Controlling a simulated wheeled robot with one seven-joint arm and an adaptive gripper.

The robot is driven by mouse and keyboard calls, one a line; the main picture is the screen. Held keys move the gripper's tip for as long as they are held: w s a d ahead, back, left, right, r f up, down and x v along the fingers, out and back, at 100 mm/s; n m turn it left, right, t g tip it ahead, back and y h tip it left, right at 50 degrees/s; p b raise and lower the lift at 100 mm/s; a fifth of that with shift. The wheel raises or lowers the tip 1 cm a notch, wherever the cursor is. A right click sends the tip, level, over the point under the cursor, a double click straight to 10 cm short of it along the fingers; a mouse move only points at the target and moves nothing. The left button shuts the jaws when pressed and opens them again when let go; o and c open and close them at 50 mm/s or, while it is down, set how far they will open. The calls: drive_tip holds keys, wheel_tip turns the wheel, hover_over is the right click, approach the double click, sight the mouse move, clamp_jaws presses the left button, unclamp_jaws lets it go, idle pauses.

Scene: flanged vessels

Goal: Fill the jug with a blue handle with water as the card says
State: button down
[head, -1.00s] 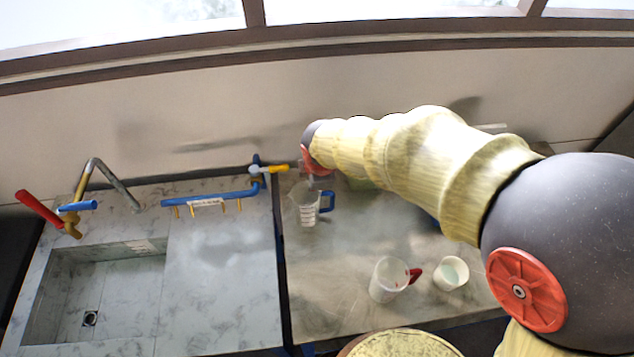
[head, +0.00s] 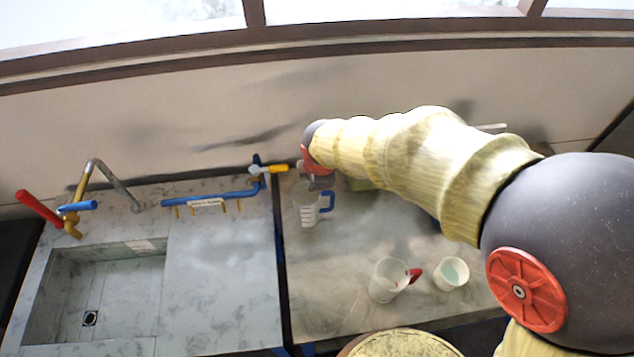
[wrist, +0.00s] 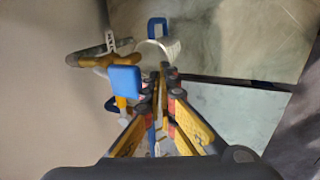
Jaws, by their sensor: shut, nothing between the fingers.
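The jug with a blue handle (head: 308,208) stands upright on the right counter, near the wall, with white marks on its clear side. Its water level is too small to tell. In the wrist view its rim and blue handle (wrist: 157,27) show beyond my fingers. My gripper (wrist: 162,72) is shut and empty, beside a blue lever (wrist: 124,80) and a brass tap body (wrist: 103,62). I cannot tell whether it touches the lever. In the head view my gripper (head: 319,183) is partly hidden, above and behind the jug. No readable card shows.
A red-handled jug (head: 388,280) and a white cup (head: 451,274) stand at the front of the right counter. A sink (head: 110,290) with a red-and-blue-handled tap (head: 75,215) is far left.

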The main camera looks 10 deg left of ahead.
idle(0.8)
wheel_tip(320, 180, up, 14)
drive_tip(key=p, duration=0.2)
idle(0.4)
idle(0.4)
